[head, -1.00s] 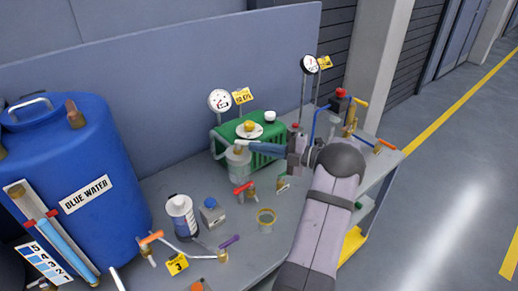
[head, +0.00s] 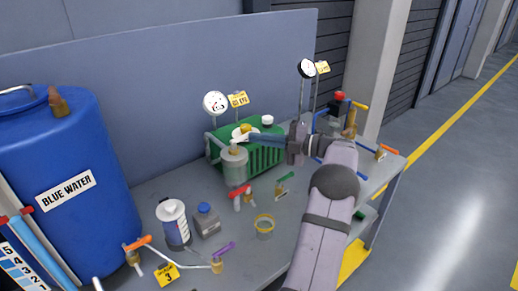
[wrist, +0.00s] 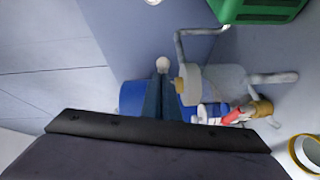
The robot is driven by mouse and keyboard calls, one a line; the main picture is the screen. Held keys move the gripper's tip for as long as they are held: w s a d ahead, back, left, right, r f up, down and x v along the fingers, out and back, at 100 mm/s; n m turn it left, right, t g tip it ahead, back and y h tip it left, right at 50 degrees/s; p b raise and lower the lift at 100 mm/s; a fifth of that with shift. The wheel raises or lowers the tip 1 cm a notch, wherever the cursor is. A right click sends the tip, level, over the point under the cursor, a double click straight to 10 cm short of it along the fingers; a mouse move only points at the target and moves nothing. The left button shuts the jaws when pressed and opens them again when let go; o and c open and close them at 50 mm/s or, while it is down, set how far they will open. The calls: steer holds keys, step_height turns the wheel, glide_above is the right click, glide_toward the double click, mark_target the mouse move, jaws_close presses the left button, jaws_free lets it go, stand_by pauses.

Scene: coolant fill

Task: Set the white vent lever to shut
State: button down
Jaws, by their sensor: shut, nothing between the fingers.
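My gripper (head: 252,138) is shut and empty. In the wrist view the shut fingertips (wrist: 162,80) show beside the jar's tan top (wrist: 187,85). A small white rounded end (wrist: 162,65), which looks like the white vent lever's tip, lies right at the fingertips. I cannot tell whether they touch. The rest of the lever is hidden by my fingers, and its setting is not readable.
A gauge (head: 215,103) and yellow tag stand behind the jar. A red-handled valve (head: 240,192) and a green-handled valve (head: 285,180) are in front. A yellow-rimmed cup (head: 264,226), a white-topped bottle (head: 174,223) and the blue drum (head: 65,160) stand nearby.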

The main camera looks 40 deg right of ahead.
steer(key=shift+w+d+r+b, duration=0.25)
steer(key=shift+w+r+b, duration=0.05)
steer(key=shift+w+b, duration=0.15)
steer(key=shift+r, duration=0.1)
stand_by(0.4)
steer(key=b+v, duration=0.2)
steer(key=v, duration=0.5)
steer(key=shift+s+f+b, duration=0.25)
steer(key=shift+s+b, duration=0.05)
steer(key=shift+s, duration=0.2)
